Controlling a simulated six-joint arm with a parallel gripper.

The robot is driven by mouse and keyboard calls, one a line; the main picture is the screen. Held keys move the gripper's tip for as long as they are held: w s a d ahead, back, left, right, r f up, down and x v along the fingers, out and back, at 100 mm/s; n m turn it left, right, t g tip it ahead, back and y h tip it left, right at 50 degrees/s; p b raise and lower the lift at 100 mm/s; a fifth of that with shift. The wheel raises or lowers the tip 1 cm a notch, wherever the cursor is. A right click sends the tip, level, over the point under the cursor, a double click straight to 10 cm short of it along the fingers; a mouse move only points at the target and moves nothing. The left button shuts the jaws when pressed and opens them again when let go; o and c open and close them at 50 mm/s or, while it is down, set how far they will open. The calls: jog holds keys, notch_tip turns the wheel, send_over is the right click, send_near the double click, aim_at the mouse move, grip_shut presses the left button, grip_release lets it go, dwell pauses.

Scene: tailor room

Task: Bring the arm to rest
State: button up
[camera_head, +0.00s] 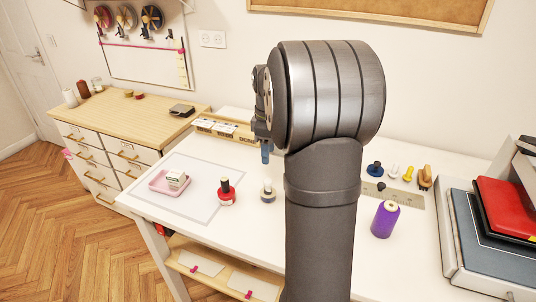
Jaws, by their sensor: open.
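My grey arm (322,200) stands upright in the middle of the head view and hides part of the white table (250,240) behind it. My gripper (265,150) shows only in part, at the left of the big joint, pointing down over the back of the table. It is open, and I see nothing held in it. The rest of the gripper is hidden behind the arm.
Right are a purple spool (385,219), pegs on a board (404,199) and stacked cases (470,240). A label box (215,127) stands behind.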

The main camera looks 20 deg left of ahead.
aim_at(268, 180)
jog(key=shift+f, duration=0.1)
notch_tip(268, 180, down, 12)
jog(key=shift+r, duration=1.85)
jog(key=shift+f, duration=0.1)
